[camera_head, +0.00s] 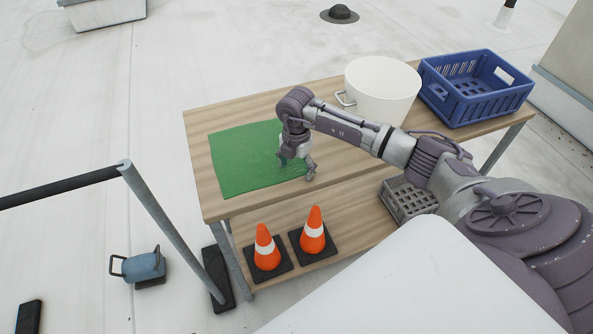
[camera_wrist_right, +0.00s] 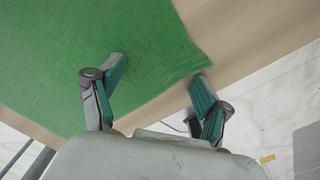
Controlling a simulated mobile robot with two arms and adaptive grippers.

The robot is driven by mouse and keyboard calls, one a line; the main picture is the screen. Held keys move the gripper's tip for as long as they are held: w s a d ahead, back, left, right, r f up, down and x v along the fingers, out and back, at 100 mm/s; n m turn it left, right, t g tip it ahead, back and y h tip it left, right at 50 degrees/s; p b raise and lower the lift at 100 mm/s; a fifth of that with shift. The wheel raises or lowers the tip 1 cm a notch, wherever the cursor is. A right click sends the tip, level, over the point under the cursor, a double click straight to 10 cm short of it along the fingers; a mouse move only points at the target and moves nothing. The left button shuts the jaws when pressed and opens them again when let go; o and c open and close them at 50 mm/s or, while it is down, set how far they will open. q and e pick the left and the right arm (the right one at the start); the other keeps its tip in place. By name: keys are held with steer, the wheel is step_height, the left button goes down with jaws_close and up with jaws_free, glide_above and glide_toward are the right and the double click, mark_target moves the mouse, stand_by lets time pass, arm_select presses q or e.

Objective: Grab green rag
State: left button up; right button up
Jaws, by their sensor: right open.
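The green rag (camera_head: 241,160) lies flat on the left part of the wooden table (camera_head: 222,205). I cannot tell whether the fingertips touch the rag. My left gripper is not in view.
A white pot (camera_head: 382,88) and a blue crate (camera_head: 476,88) stand on the table's right part. Two orange cones (camera_head: 266,248) and a grey crate (camera_head: 407,200) are on the lower shelf. A metal railing (camera_head: 160,215) stands at the left.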

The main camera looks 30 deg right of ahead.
steer(key=shift+s+f, duration=0.25)
steer(key=shift+s, duration=0.15)
steer(key=c, duration=0.8)
jaws_close()
step_height(320, 180, up, 12)
steer(key=p, duration=0.9)
steer(key=shift+w+r, duration=0.15)
steer(key=shift+w, duration=0.15)
step_height(320, 180, up, 27)
steer(key=p, duration=1.2)
steer(key=shift+p, duration=0.4)
